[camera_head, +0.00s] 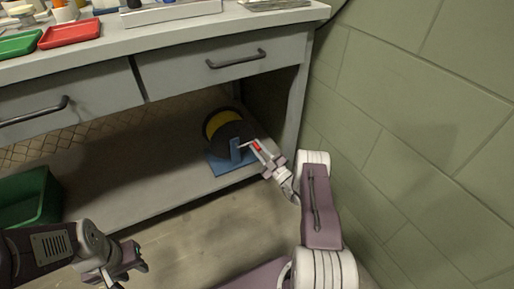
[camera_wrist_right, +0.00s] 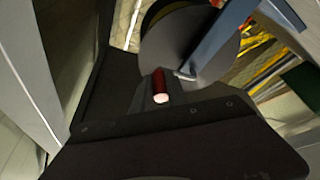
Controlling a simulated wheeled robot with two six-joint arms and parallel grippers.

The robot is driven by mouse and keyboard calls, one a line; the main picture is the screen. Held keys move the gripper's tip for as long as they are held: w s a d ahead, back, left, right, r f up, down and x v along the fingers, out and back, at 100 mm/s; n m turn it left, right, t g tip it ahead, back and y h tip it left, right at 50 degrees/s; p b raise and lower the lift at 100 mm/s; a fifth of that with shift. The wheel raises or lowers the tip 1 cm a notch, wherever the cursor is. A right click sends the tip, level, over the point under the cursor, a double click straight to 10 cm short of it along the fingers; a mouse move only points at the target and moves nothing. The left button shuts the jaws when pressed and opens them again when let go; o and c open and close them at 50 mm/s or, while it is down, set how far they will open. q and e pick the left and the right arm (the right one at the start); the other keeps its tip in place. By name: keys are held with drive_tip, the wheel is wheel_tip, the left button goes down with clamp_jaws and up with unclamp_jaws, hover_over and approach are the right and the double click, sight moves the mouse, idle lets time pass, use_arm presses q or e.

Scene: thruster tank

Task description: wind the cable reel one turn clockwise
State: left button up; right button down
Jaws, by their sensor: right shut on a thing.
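The cable reel (camera_head: 222,118) stands on the lower shelf under the workbench, with yellow cable behind a dark disc and a blue stand (camera_head: 222,166). Its grey disc also shows in the right wrist view (camera_wrist_right: 165,42), beside a blue upright (camera_wrist_right: 222,38). My right gripper (camera_head: 258,151) is at the front right of the reel, shut on its red crank handle (camera_head: 257,146). In the right wrist view the red handle (camera_wrist_right: 159,82) has a pale end, and part of the grip is hidden. My left gripper (camera_head: 128,264) is at the lower left, away from the reel; its jaw opening is unclear.
The bench leg (camera_head: 293,115) and green block wall (camera_head: 400,120) stand close on the right. Drawers (camera_head: 205,68) hang above the shelf. A green bin (camera_head: 32,196) sits at the shelf's left. The shelf between bin and reel (camera_head: 130,180) is clear.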

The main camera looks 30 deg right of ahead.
drive_tip(key=shift+f+m, duration=0.2)
drive_tip(key=shift+m, duration=0.2)
drive_tip(key=c, duration=1.3)
unclamp_jaws()
drive_tip(key=shift+s, duration=0.1)
drive_tip(key=shift+p+v, duration=1.9)
drive_tip(key=shift+v, duration=2.55)
